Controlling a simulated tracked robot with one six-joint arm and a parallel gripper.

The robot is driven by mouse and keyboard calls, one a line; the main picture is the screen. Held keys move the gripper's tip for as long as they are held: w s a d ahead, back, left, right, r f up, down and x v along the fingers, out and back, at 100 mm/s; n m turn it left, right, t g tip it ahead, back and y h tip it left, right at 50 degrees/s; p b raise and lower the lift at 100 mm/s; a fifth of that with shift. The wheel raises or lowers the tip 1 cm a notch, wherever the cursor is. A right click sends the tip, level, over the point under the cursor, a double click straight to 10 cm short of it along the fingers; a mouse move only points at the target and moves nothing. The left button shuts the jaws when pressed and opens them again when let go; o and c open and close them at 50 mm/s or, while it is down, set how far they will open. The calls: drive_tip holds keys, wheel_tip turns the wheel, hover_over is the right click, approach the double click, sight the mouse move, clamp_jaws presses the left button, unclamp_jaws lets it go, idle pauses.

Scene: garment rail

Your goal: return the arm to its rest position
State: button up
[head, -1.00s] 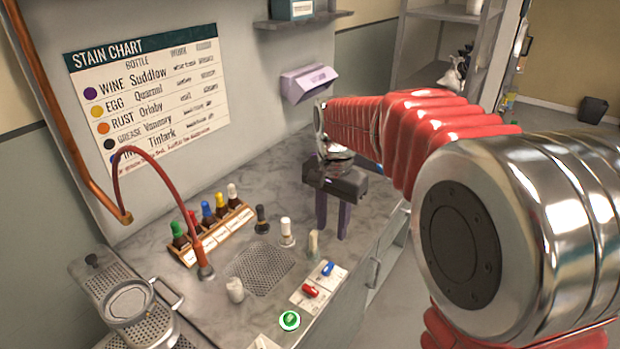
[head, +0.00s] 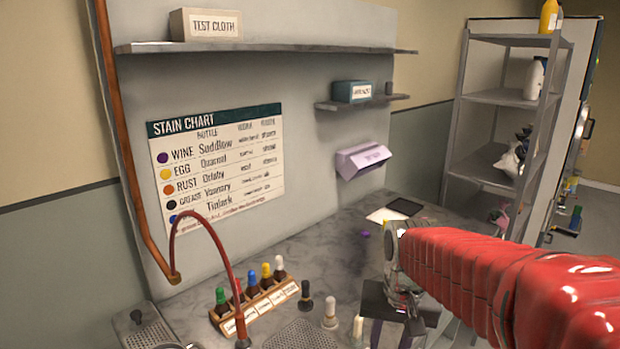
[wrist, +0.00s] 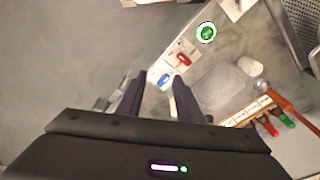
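My gripper (head: 391,333) hangs above the right part of the grey marble counter (head: 300,255) in the head view, its dark fingers pointing down and their lower ends cut off by the picture's bottom. My red-sleeved arm reaches in from the right. In the wrist view my gripper (wrist: 158,82) shows two dark fingers spread apart with nothing between them. Beyond the fingertips lie the counter edge, a blue switch (wrist: 165,78) and a red switch (wrist: 183,59). I cannot see the fingers touch anything.
A rack of small bottles (head: 258,302) and several loose bottles, one of them white-capped (head: 330,313), stand left of my gripper. A red hose (head: 205,225) arches at the left. A lilac wall box (head: 362,158) and shelves (head: 262,48) are behind. A shelving unit (head: 512,97) stands right.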

drive_tip(key=s+r+n+t, duration=0.2)
drive_tip(key=s+r+t, duration=0.2)
drive_tip(key=s, duration=0.8)
drive_tip(key=shift+s+d+r+n, duration=0.25)
drive_tip(key=shift+s+d+n, duration=0.05)
drive_tip(key=shift+s, duration=0.05)
drive_tip(key=shift+s, duration=0.3)
idle(1.1)
